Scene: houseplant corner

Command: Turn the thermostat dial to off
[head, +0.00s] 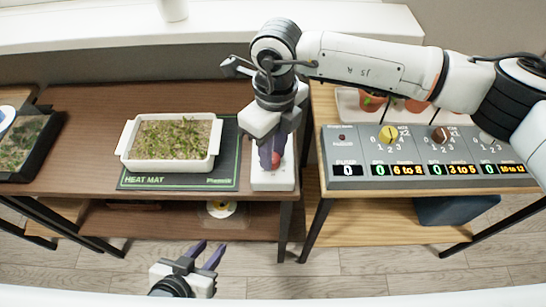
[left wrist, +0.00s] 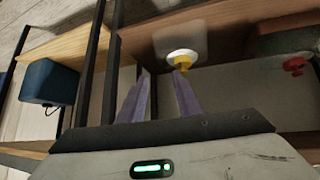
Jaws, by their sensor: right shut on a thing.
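The thermostat (head: 272,181) is a white box at the right edge of the brown table, beside the heat mat (head: 226,165). Its red dial (head: 277,158) shows only partly between my right gripper's fingers. My right gripper (head: 272,158) points down from above and is shut on the dial. The dial's pointer and setting marks are hidden or too small to read. My left gripper (head: 209,249) is low in front of the table, well apart from the thermostat. Its purple fingers are open and empty; they also show in the left wrist view (left wrist: 158,92).
A white tray of seedlings (head: 170,143) stands on the heat mat. A grey panel (head: 350,165) with knobs and number displays is on the right table. A dark planter (head: 25,145) is at far left. A yellow-topped white bottle (left wrist: 182,58) stands on the lower shelf.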

